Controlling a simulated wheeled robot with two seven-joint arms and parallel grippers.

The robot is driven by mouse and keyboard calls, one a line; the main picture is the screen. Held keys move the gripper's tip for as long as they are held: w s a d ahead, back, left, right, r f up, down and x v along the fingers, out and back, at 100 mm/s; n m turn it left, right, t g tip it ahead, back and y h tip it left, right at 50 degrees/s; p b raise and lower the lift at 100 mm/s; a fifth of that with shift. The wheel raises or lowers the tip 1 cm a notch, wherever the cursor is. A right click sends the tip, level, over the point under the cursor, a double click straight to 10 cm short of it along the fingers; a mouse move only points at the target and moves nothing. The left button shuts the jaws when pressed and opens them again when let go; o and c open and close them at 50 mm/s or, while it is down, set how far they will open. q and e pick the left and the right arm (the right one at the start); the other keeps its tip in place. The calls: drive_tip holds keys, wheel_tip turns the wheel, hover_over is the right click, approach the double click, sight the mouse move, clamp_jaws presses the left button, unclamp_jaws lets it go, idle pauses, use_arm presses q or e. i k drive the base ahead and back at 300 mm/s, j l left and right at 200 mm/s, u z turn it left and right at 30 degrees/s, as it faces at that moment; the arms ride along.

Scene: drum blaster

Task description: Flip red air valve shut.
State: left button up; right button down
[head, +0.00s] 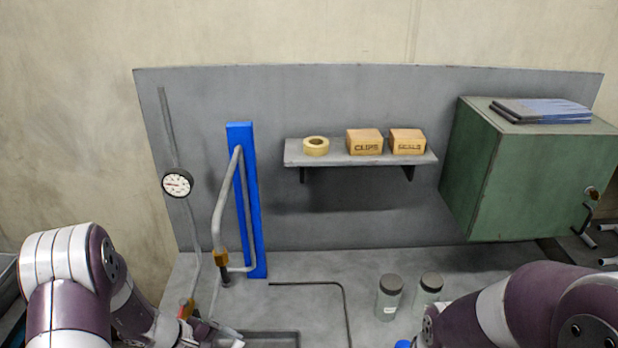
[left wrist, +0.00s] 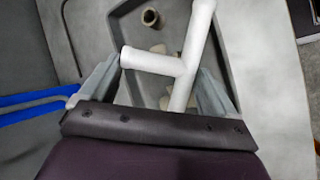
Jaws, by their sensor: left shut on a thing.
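A small red part (head: 186,308), which looks like the red air valve, sits at the lower end of the thin line running down from the gauge. It is small, partly hidden by my left arm, and its handle position cannot be told. My left gripper (head: 218,332) is low beside it, just right of it, at the left end of a grey tray. In the left wrist view, my left gripper (left wrist: 160,75) is shut on a pale Y-shaped piece (left wrist: 188,62), which lies between its fingers. The red part cannot be made out there. My right gripper is out of view.
The grey tray (head: 285,333) holds small beige fittings (left wrist: 150,17) in the wrist view. A pressure gauge (head: 177,184) and blue post (head: 246,200) with a grey pipe stand behind. Two jars (head: 389,298) (head: 429,289) stand right of a bent rod (head: 346,310).

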sight(183, 303)
drive_tip(key=k, duration=0.65)
drive_tip(key=u, duration=1.7)
drive_tip(key=i+l, duration=0.15)
drive_tip(key=i, duration=0.6)
